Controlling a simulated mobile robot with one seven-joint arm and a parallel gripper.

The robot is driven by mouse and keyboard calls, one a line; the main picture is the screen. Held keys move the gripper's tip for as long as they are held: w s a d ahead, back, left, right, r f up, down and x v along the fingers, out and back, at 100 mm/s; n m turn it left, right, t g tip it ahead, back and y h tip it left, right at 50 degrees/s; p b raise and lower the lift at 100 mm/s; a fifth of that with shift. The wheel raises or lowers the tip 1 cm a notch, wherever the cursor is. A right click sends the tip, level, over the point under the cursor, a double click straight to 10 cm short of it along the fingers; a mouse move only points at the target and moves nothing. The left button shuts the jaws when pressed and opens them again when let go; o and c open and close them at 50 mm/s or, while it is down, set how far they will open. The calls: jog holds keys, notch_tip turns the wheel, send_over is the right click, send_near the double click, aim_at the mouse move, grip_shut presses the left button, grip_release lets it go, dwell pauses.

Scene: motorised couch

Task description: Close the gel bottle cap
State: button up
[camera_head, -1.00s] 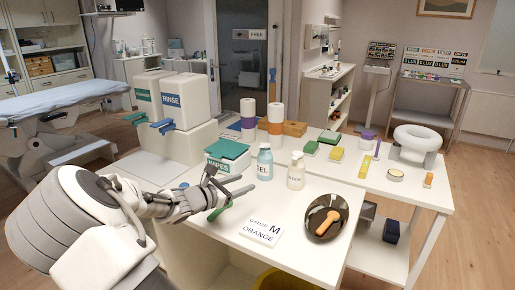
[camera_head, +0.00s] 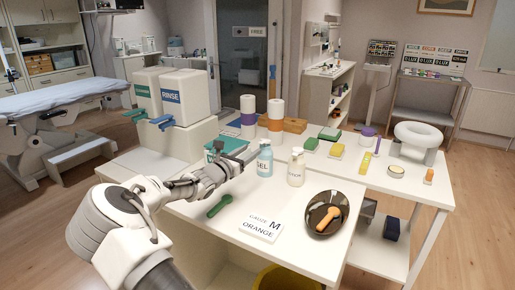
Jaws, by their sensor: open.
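The gel bottle (camera_head: 264,161), pale blue with a "GEL" label, stands upright on the white table. Its top (camera_head: 264,143) is pale; at this size I cannot tell whether the cap is open or shut. My gripper (camera_head: 249,160) is open and empty, just left of the bottle at about its upper half. I cannot tell whether the fingertips touch it. My arm and gripper hide part of the green-lidded wipes box (camera_head: 222,146) behind.
A cream pump bottle (camera_head: 296,170) stands close right of the gel bottle. A dark bowl with an orange scoop (camera_head: 327,215), a gauze card (camera_head: 262,225) and a green tool (camera_head: 220,206) lie in front. Dispensers (camera_head: 184,98) stand behind left.

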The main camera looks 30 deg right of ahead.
aim_at(264, 141)
jog(key=x, duration=0.5)
jog(key=shift+w+d, duration=0.2)
jog(key=shift+d, duration=0.15)
jog(key=shift+c, duration=0.3)
grip_shut()
